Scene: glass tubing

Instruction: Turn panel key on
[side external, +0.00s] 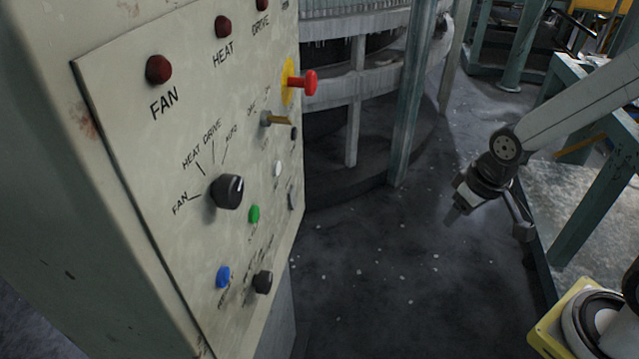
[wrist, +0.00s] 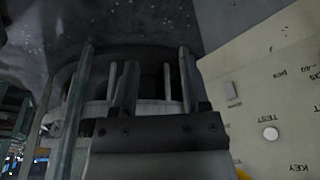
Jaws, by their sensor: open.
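The brass key (side external: 277,119) sticks out of the upright control panel (side external: 130,160) in the side external view. It sits below the red knob on a yellow disc, next to small OFF and ON labels. Which label it is turned to is too small to tell. My gripper (side external: 488,220) is open and empty, well to the right of the panel and apart from the key. In the wrist view my gripper (wrist: 158,82) shows two spread fingers with nothing between them. There the panel (wrist: 250,90) is at the right, with a KEY label at its lower edge; the key itself is not visible.
The panel also bears a red push knob (side external: 308,83), a black selector (side external: 228,190), a green button (side external: 254,214), a blue button (side external: 223,276) and red lamps. Teal posts (side external: 408,95) and a round machine stand behind. Open floor (side external: 390,270) lies between panel and gripper.

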